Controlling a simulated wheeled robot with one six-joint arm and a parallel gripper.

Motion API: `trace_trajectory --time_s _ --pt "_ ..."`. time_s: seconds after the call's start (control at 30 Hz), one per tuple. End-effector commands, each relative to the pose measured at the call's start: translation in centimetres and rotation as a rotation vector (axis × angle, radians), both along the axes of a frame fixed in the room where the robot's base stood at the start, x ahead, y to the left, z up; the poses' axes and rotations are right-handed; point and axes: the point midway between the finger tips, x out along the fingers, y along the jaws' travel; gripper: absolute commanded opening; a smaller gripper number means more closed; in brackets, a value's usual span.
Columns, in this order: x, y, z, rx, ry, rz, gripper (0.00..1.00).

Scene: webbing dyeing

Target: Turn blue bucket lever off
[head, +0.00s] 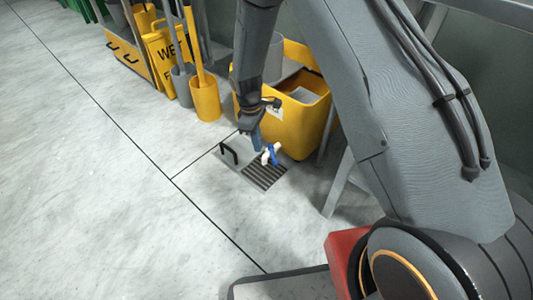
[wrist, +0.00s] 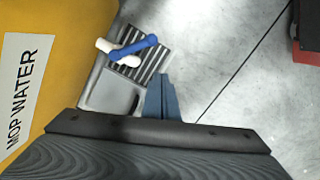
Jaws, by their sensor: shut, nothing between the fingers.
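The blue lever (head: 273,155) sits on a small white tap (head: 266,158) low at the front of the yellow mop bucket (head: 300,122), above a slotted floor drain (head: 264,176). In the wrist view the lever (wrist: 134,47) lies slantwise across the white tap (wrist: 119,53). My gripper (head: 257,143) points down beside the tap, just to its left in the head view. In the wrist view my gripper's blue-grey fingers (wrist: 162,90) are together and empty, apart from the lever. How the tap joins the bucket is not clear.
A grey plate with a black handle (head: 229,153) lies left of the drain. Yellow and grey containers with mop handles (head: 205,100) and a yellow wet-floor sign (head: 163,62) stand along the wall. A metal leg (head: 338,183) rises to the right. The floor at left is clear.

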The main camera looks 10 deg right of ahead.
Motion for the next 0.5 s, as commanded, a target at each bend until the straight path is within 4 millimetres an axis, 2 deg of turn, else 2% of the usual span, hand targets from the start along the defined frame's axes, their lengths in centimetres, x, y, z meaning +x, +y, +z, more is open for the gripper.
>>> trace_trajectory --time_s 0.03,0.1,0.2,0.37,0.5 --pt "0.1 1.1 -0.1 -0.031 0.001 0.129 0.0" --pt "0.5 2.0 -0.1 -0.073 0.0 0.285 0.0" --pt "0.9 2.8 0.0 -0.115 0.002 0.436 0.0" --pt "1.2 3.2 -0.4 -0.142 0.002 0.52 0.0" --pt "1.3 2.8 -2.0 -0.141 0.003 0.519 0.0"
